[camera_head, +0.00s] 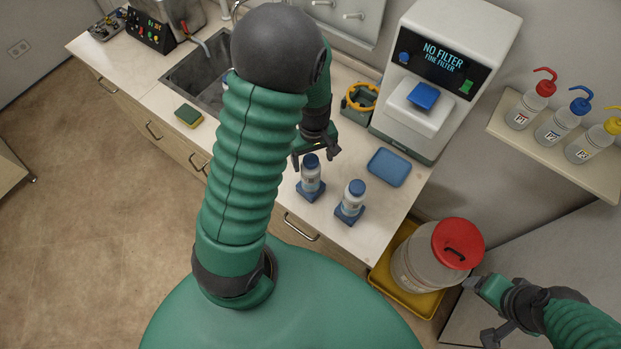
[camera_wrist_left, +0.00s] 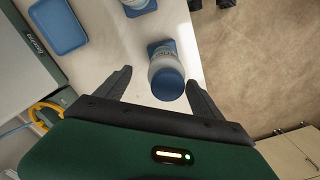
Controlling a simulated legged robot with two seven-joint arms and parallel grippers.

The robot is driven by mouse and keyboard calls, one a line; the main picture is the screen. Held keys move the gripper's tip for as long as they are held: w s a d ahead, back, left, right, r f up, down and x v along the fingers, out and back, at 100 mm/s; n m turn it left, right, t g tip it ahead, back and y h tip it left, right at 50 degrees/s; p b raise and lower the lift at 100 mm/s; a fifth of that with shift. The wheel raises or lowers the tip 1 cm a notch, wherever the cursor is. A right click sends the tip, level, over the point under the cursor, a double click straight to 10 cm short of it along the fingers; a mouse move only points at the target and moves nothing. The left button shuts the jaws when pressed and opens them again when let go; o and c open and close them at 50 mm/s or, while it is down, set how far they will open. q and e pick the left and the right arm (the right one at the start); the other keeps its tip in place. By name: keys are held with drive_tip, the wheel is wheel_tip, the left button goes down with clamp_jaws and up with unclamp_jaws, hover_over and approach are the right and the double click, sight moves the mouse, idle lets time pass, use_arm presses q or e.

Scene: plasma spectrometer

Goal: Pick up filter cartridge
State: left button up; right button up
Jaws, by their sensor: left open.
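Two small white containers with blue caps stand upright on blue square bases on the counter, a left one (camera_head: 311,180) and a right one (camera_head: 352,198). They look like cartridges, but I cannot read their labels. My left gripper (camera_head: 315,158) is open just above and behind the left container. In the left wrist view the near container (camera_wrist_left: 167,75) shows between the spread fingers (camera_wrist_left: 160,85), with gaps on both sides, and the other container (camera_wrist_left: 138,6) is at the top edge. My right gripper (camera_head: 478,310) is open and empty by a red-lidded drum (camera_head: 425,262).
The white spectrometer (camera_head: 440,70) shows "NO FILTER, FINE FILTER". A blue tray (camera_head: 389,167) and a yellow ring-shaped holder (camera_head: 360,97) are near it. A sink (camera_head: 196,75) and a sponge (camera_head: 189,116) lie left. Wash bottles (camera_head: 556,126) stand on a shelf at right.

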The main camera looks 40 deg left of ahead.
sight(311, 170)
use_arm(q)
drive_tip(key=f, duration=0.2)
drive_tip(key=s+f+p, duration=0.1)
drive_tip(key=f, duration=0.1)
drive_tip(key=shift+a, duration=0.1)
drive_tip(key=shift+s+d+f, duration=0.1)
drive_tip(key=shift+d, duration=0.15)
drive_tip(key=shift+w+f, duration=0.1)
drive_tip(key=shift+w, duration=0.1)
drive_tip(key=c, duration=0.4)
drive_tip(key=shift+a, duration=0.35)
drive_tip(key=c, duration=0.7)
drive_tip(key=shift+s, duration=0.1)
drive_tip(key=c, duration=0.5)
drive_tip(key=shift+d, duration=0.15)
clamp_jaws()
